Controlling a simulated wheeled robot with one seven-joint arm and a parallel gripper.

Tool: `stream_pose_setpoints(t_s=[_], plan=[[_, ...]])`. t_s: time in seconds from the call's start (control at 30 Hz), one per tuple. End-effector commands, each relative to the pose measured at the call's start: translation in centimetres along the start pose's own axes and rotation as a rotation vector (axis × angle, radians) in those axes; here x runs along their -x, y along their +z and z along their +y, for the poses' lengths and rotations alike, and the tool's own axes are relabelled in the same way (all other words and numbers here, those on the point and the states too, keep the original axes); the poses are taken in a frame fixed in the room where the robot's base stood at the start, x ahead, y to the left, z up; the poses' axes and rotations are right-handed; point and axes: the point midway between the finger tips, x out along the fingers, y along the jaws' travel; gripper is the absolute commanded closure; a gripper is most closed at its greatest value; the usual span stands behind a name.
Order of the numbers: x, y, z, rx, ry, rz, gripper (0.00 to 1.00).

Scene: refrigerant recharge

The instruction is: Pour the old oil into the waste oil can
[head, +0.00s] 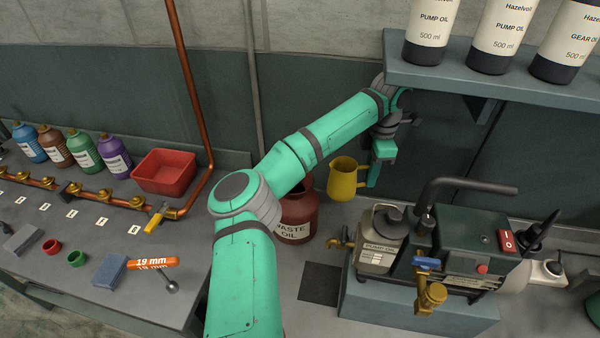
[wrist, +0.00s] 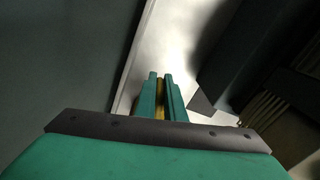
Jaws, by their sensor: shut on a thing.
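The yellow jug (head: 342,180) is held upright, or nearly so, in the air by my gripper (head: 374,176), which is shut on its right side. The jug stands to the right of the waste oil can and about level with its top; what is inside the jug cannot be made out. The dark red waste oil can (head: 296,225) stands on the bench, its upper left part hidden behind my arm. In the wrist view my gripper's fingers (wrist: 160,95) are close together, with a thin strip of yellow between them (wrist: 160,110).
The vacuum pump (head: 450,240) with a black hose and brass valve stands on a block at right. A shelf (head: 480,75) with oil bottles overhangs above. A red tray (head: 165,171), several bottles and a copper pipe are at left. A dark square (head: 320,284) lies before the can.

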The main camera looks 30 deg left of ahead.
Motion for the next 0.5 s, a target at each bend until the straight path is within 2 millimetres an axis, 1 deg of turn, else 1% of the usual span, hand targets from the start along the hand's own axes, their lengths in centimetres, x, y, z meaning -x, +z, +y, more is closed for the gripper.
stream_pose_setpoints(t_s=[0.3,0.5], plan=[[0.03,0.26,-0.10,-0.003,0.000,0.000,1.00],[0.25,0.05,-0.11,-0.002,-0.001,-0.022,1.00]])
